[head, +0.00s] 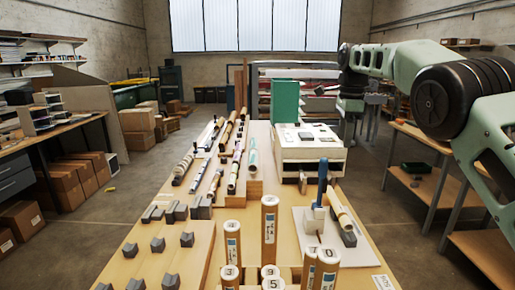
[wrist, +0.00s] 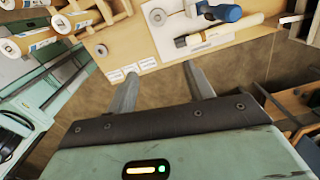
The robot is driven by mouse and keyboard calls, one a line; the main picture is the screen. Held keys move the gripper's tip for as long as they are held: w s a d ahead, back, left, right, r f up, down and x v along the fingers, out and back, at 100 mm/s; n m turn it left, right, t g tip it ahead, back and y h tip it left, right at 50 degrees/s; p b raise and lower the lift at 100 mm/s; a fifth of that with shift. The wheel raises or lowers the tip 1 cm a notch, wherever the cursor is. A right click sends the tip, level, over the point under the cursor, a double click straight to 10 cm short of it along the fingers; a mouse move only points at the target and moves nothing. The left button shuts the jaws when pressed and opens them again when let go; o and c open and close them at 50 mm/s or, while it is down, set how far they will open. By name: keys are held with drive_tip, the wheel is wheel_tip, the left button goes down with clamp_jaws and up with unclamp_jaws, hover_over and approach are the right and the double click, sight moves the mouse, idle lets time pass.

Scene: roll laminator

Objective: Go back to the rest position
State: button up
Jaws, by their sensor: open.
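My gripper (wrist: 160,90) shows in the wrist view with its two grey fingers spread apart and nothing between them. The fingers point toward the edge of the wooden table (wrist: 120,40), over the floor beside it. In the head view my arm reaches in from the right, above and to the right of the table (head: 190,265). The fingers cannot be made out in the head view.
On the table stand several labelled rolls (head: 269,225), a white machine (head: 308,150), a blue-handled tool (head: 321,185) and grey blocks (head: 158,244). Shelving tables (head: 430,145) stand at the right, beneath my arm. Floor (head: 385,220) is free between them.

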drive_tip(key=s+d+f+n+t, duration=0.1)
drive_tip(key=s+d+f+n, duration=0.35)
drive_tip(key=s, duration=0.65)
drive_tip(key=s+d+f+n+t, duration=0.1)
drive_tip(key=s+f+n, duration=0.4)
drive_tip(key=s+n, duration=0.5)
drive_tip(key=s+d+f+n, duration=0.2)
drive_tip(key=s+f+n, duration=0.3)
drive_tip(key=s, duration=0.8)
drive_tip(key=s+a+f+n+g+b, duration=0.1)
drive_tip(key=s+a+f+n+b, duration=0.3)
drive_tip(key=s+a, duration=0.3)
drive_tip(key=s+a+f+n+g+b, duration=0.1)
drive_tip(key=s+a+f+n+b, duration=0.2)
drive_tip(key=a, duration=0.8)
drive_tip(key=s+f+b, duration=0.2)
drive_tip(key=s+b, duration=0.1)
drive_tip(key=b, duration=0.1)
drive_tip(key=shift+s+n, duration=0.35)
drive_tip(key=shift+a+r, duration=0.1)
drive_tip(key=shift+r, duration=0.05)
drive_tip(key=shift+c, duration=0.2)
